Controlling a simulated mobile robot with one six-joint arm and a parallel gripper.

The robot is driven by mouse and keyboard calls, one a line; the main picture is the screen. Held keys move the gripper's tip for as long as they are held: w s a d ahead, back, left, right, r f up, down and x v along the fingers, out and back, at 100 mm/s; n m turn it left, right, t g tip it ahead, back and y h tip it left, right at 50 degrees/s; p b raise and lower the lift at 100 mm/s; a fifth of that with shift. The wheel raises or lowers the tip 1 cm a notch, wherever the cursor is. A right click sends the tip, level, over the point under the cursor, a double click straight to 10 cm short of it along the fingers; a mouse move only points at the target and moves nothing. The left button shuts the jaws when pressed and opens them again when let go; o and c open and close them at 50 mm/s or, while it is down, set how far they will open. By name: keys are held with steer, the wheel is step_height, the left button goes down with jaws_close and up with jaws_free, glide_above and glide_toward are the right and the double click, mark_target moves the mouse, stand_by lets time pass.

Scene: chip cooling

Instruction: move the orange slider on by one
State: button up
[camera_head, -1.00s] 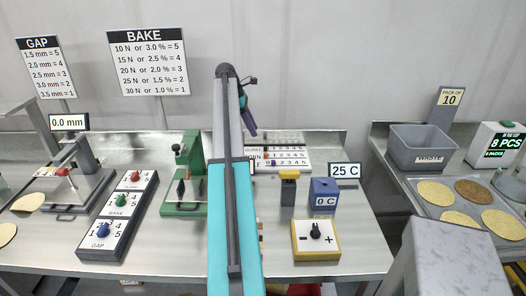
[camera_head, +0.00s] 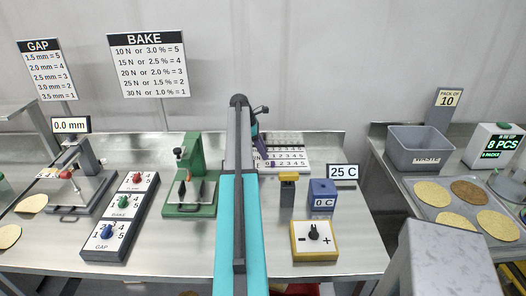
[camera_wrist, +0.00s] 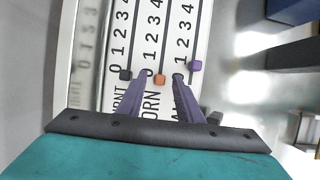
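The orange slider (camera_wrist: 160,79) is a small block on the middle line of a white tally board (camera_wrist: 140,30), beside the 0. A black slider (camera_wrist: 125,74) sits by the 0 on the line to its left. A purple slider (camera_wrist: 196,66) on the line to its right stands a little higher, near the 1. My gripper (camera_wrist: 160,84) is open, its two purple fingers reaching down either side of the orange slider. Contact cannot be told. In the head view the tally board (camera_head: 291,140) is partly hidden behind my arm, and the orange slider is hidden.
A green press (camera_head: 190,175) stands left of my arm. A yellow-topped block (camera_head: 288,178), a blue block (camera_head: 322,192) and a yellow dial box (camera_head: 314,240) stand to the right. A 25 C display (camera_head: 344,171) is behind them.

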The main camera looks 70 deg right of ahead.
steer(key=shift+s+f, duration=0.15)
steer(key=shift+f, duration=0.2)
jaws_close()
steer(key=shift+s+d, duration=0.3)
steer(key=shift+s, duration=0.45)
steer(key=shift+s+d, duration=0.3)
steer(key=shift+s, duration=0.4)
jaws_free()
steer(key=shift+w+r, duration=0.1)
steer(key=b+v, duration=0.3)
steer(key=v, duration=1)
steer(key=shift+r, duration=0.3)
